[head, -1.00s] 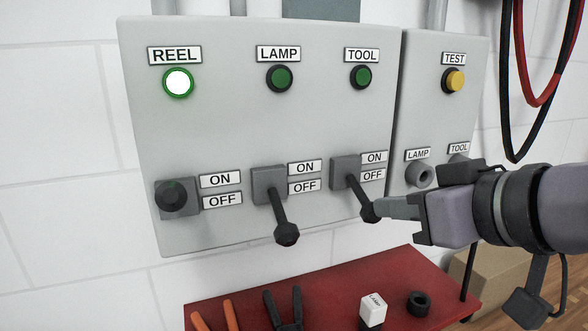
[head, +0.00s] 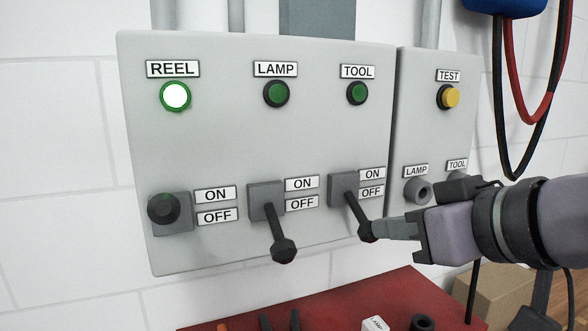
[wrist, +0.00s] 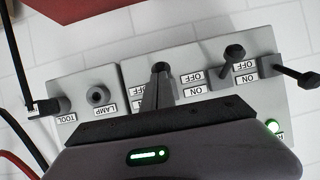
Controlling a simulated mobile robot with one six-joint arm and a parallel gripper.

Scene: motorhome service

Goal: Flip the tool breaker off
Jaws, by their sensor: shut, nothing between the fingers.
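The tool breaker is a grey block with a black lever (head: 354,208) under the TOOL label on the grey panel (head: 260,140). Its lever slants down, past the OFF label, to a round knob. The green lamp (head: 357,93) above it is dark. My gripper (head: 388,230) is shut and empty, its fingertips right at the knob from the right; I cannot tell if they touch. In the wrist view the closed fingers (wrist: 157,92) point at the tool lever's knob (wrist: 160,68) and hide part of its block and labels.
The lamp lever (head: 277,230) also hangs down, its light dark. The reel lever (head: 164,208) points outward and its light (head: 175,96) glows. A test box (head: 438,125) with sockets adjoins on the right. A red bench (head: 300,318) lies below; cables (head: 497,100) hang at right.

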